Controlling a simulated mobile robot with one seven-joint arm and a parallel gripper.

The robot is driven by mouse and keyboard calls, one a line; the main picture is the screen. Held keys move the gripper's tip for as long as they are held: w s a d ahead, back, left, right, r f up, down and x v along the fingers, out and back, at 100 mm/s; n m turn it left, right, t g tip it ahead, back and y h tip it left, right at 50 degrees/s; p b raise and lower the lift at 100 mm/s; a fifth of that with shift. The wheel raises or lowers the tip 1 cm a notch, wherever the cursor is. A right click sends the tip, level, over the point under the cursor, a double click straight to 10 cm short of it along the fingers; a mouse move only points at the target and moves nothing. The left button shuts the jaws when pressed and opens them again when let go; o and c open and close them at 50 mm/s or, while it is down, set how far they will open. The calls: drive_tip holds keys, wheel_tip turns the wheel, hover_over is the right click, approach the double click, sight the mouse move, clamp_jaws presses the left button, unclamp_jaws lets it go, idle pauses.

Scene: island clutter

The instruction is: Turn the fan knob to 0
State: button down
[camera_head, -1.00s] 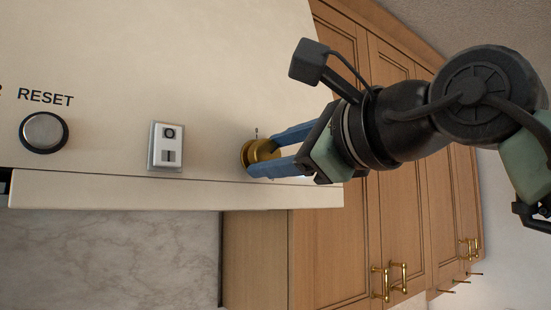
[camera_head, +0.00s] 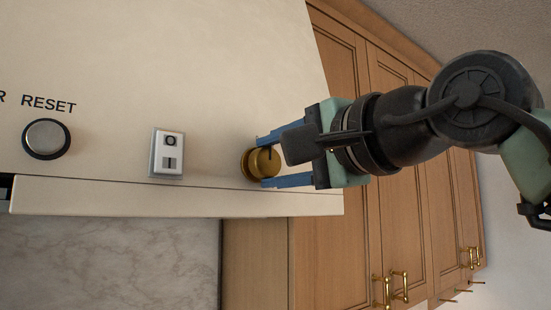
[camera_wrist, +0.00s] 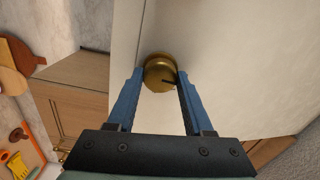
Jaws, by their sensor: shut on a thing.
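The fan knob (camera_head: 263,162) is a round brass knob with a dark pointer line, on the front of the cream hood (camera_head: 190,80) near its right end. It also shows in the wrist view (camera_wrist: 159,74), where the dark line runs to the right from near its middle. My gripper (camera_head: 266,162) has its blue fingers on opposite sides of the knob and is shut on it. In the wrist view the fingers (camera_wrist: 156,82) flank the knob left and right. The number marks around the knob are hidden or too small to read.
A rocker switch (camera_head: 169,153) and a round RESET button (camera_head: 46,138) sit to the left on the same hood face. The hood's lower lip (camera_head: 150,198) runs just below. Wooden cabinets (camera_head: 400,190) stand to the right, behind my arm.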

drive_tip(key=shift+r+n, duration=0.2)
drive_tip(key=shift+n, duration=0.2)
drive_tip(key=c, duration=0.6)
unclamp_jaws()
drive_tip(key=o, duration=0.3)
drive_tip(key=shift+w+f, duration=0.15)
